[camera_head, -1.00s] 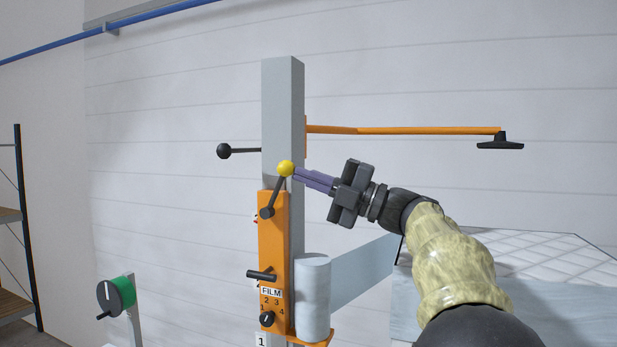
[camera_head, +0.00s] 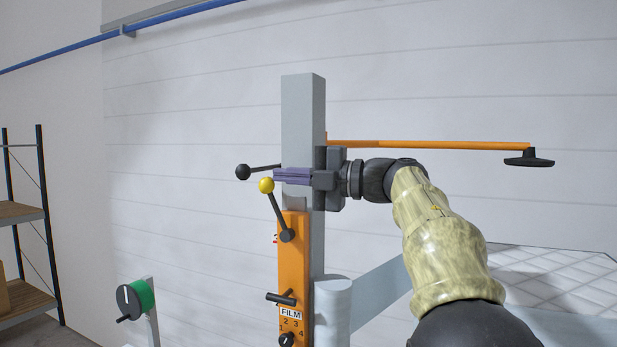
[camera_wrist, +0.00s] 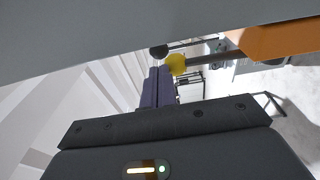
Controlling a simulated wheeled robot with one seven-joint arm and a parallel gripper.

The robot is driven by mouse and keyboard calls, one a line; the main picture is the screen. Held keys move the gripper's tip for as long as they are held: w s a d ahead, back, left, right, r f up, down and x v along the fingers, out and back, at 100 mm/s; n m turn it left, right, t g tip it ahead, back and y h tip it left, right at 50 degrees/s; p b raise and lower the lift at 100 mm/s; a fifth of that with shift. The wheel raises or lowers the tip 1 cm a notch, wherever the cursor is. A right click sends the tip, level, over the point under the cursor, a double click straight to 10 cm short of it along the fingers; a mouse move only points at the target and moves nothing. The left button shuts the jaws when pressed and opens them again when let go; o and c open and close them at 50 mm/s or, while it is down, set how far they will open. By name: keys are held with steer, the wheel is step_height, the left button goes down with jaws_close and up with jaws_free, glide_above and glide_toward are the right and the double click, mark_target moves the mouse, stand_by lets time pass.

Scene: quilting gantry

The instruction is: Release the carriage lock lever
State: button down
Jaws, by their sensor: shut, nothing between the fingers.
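A lever with a yellow ball knob (camera_head: 266,185) rises from a dark pivot on the orange panel (camera_head: 293,260) and leans up to the left. A second lever with a black ball knob (camera_head: 242,171) sticks out left from the grey post. No label shows which one is the carriage lock lever. My gripper (camera_head: 276,175) is shut and empty, pointing left across the post, just above and right of the yellow knob. In the wrist view the fingertips (camera_wrist: 160,72) lie beside the yellow knob (camera_wrist: 176,64), with the black knob (camera_wrist: 158,51) beyond. I cannot tell whether they touch anything.
The grey post (camera_head: 300,120) stands behind my fingers. An orange arm (camera_head: 430,145) with a black end extends right above my wrist. The panel has a black handle (camera_head: 281,298) and a FILM dial (camera_head: 286,340) below. A green-and-black crank (camera_head: 136,299) stands lower left.

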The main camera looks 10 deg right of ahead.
steer(key=shift+x, duration=1.65)
steer(key=shift+f, duration=0.15)
steer(key=shift+d, duration=0.15)
steer(key=shift+d+r+p, duration=0.1)
steer(key=shift+r+p, duration=0.2)
steer(key=shift+p, duration=0.1)
steer(key=s+d+r+p, duration=0.1)
steer(key=s+d+r, duration=0.4)
steer(key=d+r, duration=0.3)
steer(key=shift+d, duration=0.65)
steer(key=shift+d, duration=0.1)
